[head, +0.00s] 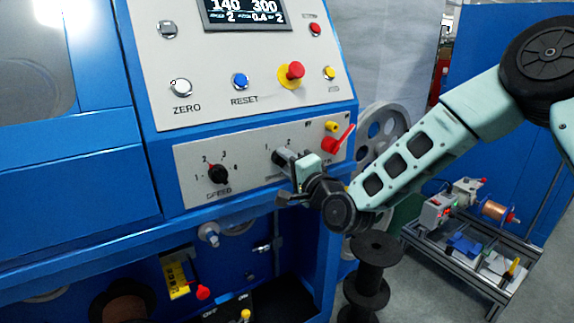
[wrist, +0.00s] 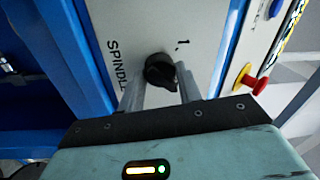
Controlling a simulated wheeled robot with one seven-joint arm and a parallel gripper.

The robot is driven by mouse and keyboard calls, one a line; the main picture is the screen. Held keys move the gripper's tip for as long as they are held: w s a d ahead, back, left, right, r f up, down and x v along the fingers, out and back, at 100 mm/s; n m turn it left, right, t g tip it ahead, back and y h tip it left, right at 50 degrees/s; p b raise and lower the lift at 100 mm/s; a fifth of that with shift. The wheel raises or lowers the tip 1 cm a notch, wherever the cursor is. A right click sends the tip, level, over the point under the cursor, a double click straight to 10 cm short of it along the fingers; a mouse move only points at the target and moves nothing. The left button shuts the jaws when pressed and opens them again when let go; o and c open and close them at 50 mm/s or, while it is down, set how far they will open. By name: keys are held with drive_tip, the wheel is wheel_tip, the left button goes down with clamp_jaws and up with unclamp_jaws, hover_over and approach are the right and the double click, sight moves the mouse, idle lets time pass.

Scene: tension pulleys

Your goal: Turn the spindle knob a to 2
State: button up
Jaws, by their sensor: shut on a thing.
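The spindle knob (wrist: 159,68) is a round black knob on a pale panel, with the label "SPINDL…" beside it in the wrist view. A mark "1" shows near it. In the head view the knob (head: 279,157) is mostly behind my gripper (head: 298,168), with marks 1 and 2 above it. My gripper faces the panel, its two fingers (wrist: 162,88) shut on the knob from both sides. The knob's pointer is hidden, so I cannot tell its setting.
A black speed knob (head: 218,174) sits left on the same panel. A red lever (head: 338,140) is close above right of my gripper. A red emergency button (head: 291,72) on a yellow base sticks out above. A black spool stack (head: 372,265) stands below right.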

idle(0.4)
drive_tip(key=o, duration=1)
drive_tip(key=shift+s+d, duration=0.1)
drive_tip(key=b+v, duration=0.1)
drive_tip(key=v, duration=1.6)
drive_tip(key=shift+s, duration=0.1)
